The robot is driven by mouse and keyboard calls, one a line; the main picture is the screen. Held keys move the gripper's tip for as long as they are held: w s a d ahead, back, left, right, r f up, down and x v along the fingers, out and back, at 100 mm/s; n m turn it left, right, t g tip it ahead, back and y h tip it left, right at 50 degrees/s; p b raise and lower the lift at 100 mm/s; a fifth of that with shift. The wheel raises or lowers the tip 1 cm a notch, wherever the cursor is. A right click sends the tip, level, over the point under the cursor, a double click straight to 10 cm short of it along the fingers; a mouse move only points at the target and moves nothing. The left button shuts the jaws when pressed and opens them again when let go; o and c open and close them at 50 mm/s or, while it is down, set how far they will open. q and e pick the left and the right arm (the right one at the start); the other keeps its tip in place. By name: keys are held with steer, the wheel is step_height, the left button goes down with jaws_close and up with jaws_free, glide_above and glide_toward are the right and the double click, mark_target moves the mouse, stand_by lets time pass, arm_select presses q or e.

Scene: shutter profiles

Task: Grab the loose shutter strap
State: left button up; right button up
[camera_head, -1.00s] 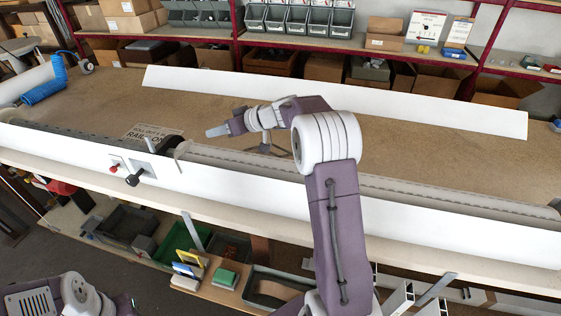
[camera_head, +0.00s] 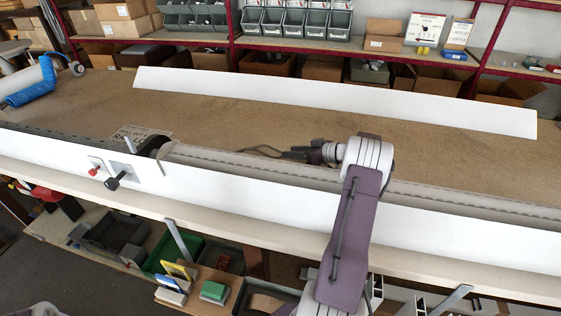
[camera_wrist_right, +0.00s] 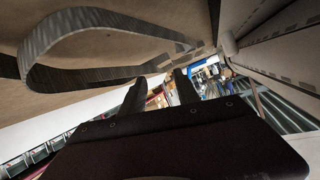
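The loose shutter strap shows in the right wrist view as a grey band (camera_wrist_right: 92,77) bent in a loop. In the head view it is a thin dark loop (camera_head: 258,150) over the long profile, just left of my right gripper (camera_head: 300,154). In the wrist view the two dark fingers of my right gripper (camera_wrist_right: 159,80) stand apart. The strap's lower strand runs past the fingertips; I cannot tell whether it lies between them. My left gripper is out of view.
A long white profile (camera_head: 330,98) lies at the back of the brown bench (camera_head: 210,107). A long white rail (camera_head: 260,200) with a black knob (camera_head: 115,181) runs along the front. Shelves with grey bins (camera_head: 295,22) stand behind. Trays sit below the bench.

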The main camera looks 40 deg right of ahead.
mark_target(280, 152)
steer(key=p+x, duration=0.1)
steer(key=x, duration=0.5)
steer(key=shift+w+f, duration=0.2)
steer(key=shift+w, duration=0.15)
steer(key=shift+s, duration=0.1)
jaws_close()
